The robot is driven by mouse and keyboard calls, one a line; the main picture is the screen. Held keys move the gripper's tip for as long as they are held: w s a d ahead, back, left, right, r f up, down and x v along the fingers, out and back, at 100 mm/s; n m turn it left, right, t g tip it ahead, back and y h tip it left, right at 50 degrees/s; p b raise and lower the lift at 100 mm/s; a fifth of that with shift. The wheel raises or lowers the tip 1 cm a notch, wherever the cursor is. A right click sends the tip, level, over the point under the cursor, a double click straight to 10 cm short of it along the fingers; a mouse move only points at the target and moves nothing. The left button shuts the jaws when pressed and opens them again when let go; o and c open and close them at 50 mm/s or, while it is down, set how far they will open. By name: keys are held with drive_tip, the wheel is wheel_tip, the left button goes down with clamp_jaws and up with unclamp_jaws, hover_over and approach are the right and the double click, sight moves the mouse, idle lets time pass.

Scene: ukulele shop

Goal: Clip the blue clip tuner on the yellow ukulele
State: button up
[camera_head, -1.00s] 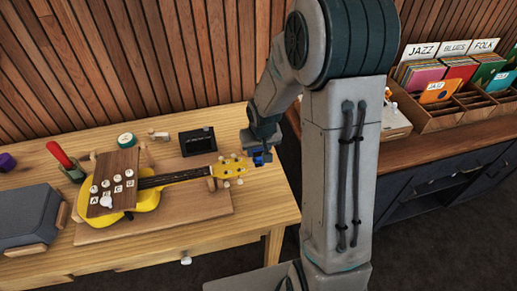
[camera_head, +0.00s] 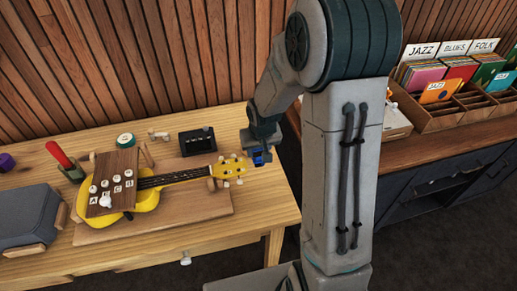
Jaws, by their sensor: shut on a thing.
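The yellow ukulele (camera_head: 147,200) lies on a wooden board on the workbench, its neck pointing right. Its yellow headstock (camera_head: 230,170) with white pegs is at the right end, past a wooden neck rest. My gripper (camera_head: 260,155) is shut on the blue clip tuner (camera_head: 259,158), just right of and slightly above the headstock in the picture. The tuner is small and partly hidden by the fingers. I cannot tell whether it touches the headstock.
A black box (camera_head: 197,141) stands behind the neck. Record crates (camera_head: 450,110) sit on the right cabinet.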

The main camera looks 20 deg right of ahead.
drive_tip(key=shift+a+b, duration=1.6)
drive_tip(key=shift+a, duration=0.65)
idle(2.8)
drive_tip(key=o, duration=1.1)
drive_tip(key=v, duration=1.4)
drive_tip(key=s+d, duration=0.1)
drive_tip(key=s, duration=0.4)
drive_tip(key=s+d, duration=0.2)
drive_tip(key=s, duration=0.4)
drive_tip(key=s+d, duration=0.1)
drive_tip(key=s, duration=0.5)
drive_tip(key=shift+s+d+f+b, duration=0.15)
drive_tip(key=shift+d+f+b, duration=0.05)
drive_tip(key=shift+b, duration=0.15)
